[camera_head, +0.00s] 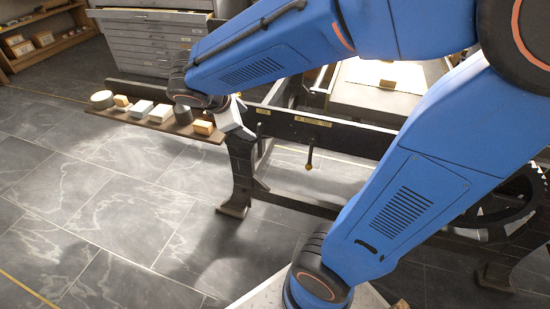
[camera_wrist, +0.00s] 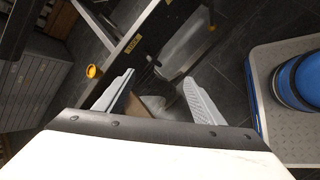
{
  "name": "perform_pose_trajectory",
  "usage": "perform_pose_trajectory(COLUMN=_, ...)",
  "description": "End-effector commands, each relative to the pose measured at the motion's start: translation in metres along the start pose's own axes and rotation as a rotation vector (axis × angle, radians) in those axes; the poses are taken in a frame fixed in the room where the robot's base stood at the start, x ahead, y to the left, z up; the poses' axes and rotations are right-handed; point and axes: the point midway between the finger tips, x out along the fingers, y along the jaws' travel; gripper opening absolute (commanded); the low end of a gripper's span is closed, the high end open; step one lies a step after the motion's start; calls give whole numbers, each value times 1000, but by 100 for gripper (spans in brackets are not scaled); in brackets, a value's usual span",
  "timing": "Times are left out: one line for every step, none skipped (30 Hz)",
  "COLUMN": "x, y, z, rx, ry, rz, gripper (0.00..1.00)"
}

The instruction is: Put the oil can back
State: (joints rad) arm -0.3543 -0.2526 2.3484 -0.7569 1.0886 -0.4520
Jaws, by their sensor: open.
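My gripper (camera_head: 234,117) is at the right end of a narrow shelf (camera_head: 150,122) on the press side, partly hidden by my wrist. In the wrist view its two pale fingers (camera_wrist: 159,77) stand apart. A brown piece (camera_wrist: 152,103) and a blurred pale shape show beyond and between them; I cannot tell whether they touch the fingers. I cannot make out the oil can for certain. On the shelf are a dark round can (camera_head: 183,115), a round grey tin (camera_head: 102,99), pale blocks (camera_head: 161,113) and an orange-tan block (camera_head: 203,127).
The dark press frame (camera_head: 330,134) runs right from the shelf, with a brass-tipped lever (camera_head: 309,160) hanging from it. A grey drawer cabinet (camera_head: 150,42) stands behind. A wooden rack (camera_head: 40,45) is at far left. The tiled floor at front left is clear.

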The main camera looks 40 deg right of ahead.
Motion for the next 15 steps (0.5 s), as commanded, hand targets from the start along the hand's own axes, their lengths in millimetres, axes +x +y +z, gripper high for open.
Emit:
perform_pose_trajectory(x=-2, y=-11, z=14, rx=86, ry=25, rz=-28, gripper=63)
perform_pose_trajectory(x=-3, y=-18, z=19, rx=136, ry=42, rz=-46, gripper=63)
perform_pose_trajectory(x=-5, y=-28, z=26, rx=204, ry=63, rz=-71, gripper=63)
perform_pose_trajectory(x=-6, y=-35, z=31, rx=256, ry=80, rz=-90, gripper=63)
perform_pose_trajectory(x=-8, y=-42, z=36, rx=307, ry=97, rz=-107, gripper=63)
perform_pose_trajectory(x=-10, y=-51, z=41, rx=376, ry=118, rz=-132, gripper=63)
perform_pose_trajectory(x=-12, y=-58, z=45, rx=427, ry=134, rz=-151, gripper=63)
perform_pose_trajectory(x=-14, y=-65, z=48, rx=477, ry=150, rz=-168, gripper=63)
perform_pose_trajectory(x=-17, y=-74, z=52, rx=547, ry=173, rz=-192, gripper=63)
perform_pose_trajectory(x=-20, y=-81, z=54, rx=597, ry=190, rz=-210, gripper=63)
perform_pose_trajectory(x=-22, y=-87, z=56, rx=648, ry=206, rz=-227, gripper=63)
perform_pose_trajectory(x=-25, y=-96, z=59, rx=716, ry=229, rz=-251, gripper=63)
perform_pose_trajectory(x=-28, y=-102, z=61, rx=767, ry=246, rz=-268, gripper=63)
perform_pose_trajectory(x=-31, y=-108, z=62, rx=817, ry=263, rz=-286, gripper=63)
perform_pose_trajectory(x=-34, y=-115, z=64, rx=883, ry=285, rz=-308, gripper=63)
